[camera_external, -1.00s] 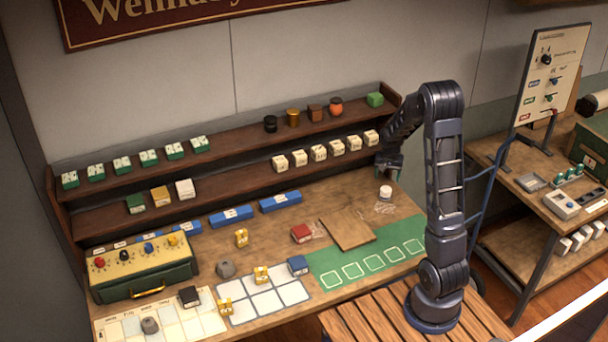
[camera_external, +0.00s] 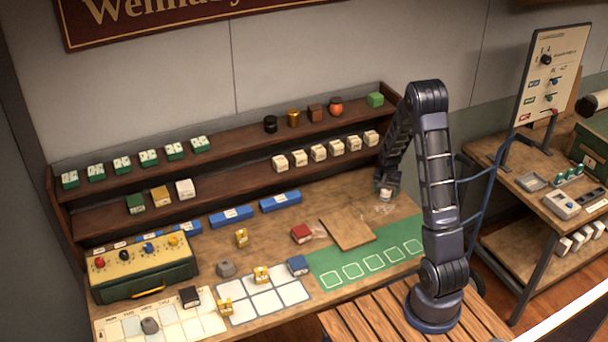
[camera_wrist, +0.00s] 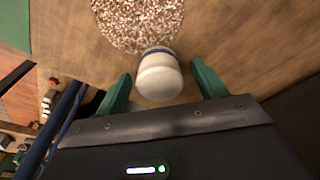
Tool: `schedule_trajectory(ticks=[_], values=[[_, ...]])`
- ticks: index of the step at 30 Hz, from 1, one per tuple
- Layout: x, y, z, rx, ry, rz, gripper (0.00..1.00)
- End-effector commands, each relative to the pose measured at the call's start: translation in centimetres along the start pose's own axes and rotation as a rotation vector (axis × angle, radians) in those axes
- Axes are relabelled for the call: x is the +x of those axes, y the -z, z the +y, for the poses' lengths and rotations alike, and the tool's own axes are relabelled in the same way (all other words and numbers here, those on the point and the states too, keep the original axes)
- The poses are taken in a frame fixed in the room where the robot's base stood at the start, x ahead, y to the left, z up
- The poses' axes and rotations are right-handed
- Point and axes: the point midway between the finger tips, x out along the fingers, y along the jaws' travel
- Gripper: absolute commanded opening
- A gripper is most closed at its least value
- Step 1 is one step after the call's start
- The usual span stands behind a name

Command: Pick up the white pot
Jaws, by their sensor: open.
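The white pot (camera_wrist: 160,78) stands on the wooden table, between the two green fingers of my gripper (camera_wrist: 161,92) in the wrist view. A gap shows on each side of it, so the fingers are open and apart from it. In the external view the pot (camera_external: 385,193) is partly hidden by my gripper (camera_external: 386,184), which is low over it at the table's right end.
A speckled patch (camera_wrist: 138,22) lies beside the pot. A brown board (camera_external: 347,229) and a green mat (camera_external: 340,268) lie to the left and in front. Shelves with small boxes (camera_external: 319,153) rise behind. A blue hand-truck frame (camera_external: 481,205) stands at the right.

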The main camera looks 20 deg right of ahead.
Motion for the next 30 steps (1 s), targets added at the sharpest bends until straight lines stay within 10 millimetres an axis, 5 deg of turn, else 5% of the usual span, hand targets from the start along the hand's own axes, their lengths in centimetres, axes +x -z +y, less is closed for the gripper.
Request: schedule_trajectory(ticks=[9, 17, 30], values=[[0.8, 0.0, 0.0, 0.001, 0.001, 0.001, 0.70], [0.8, 0.0, 0.0, 0.001, 0.000, 0.001, 0.20], [-0.7, 0.3, 0.0, 0.000, 0.001, 0.003, 0.20]])
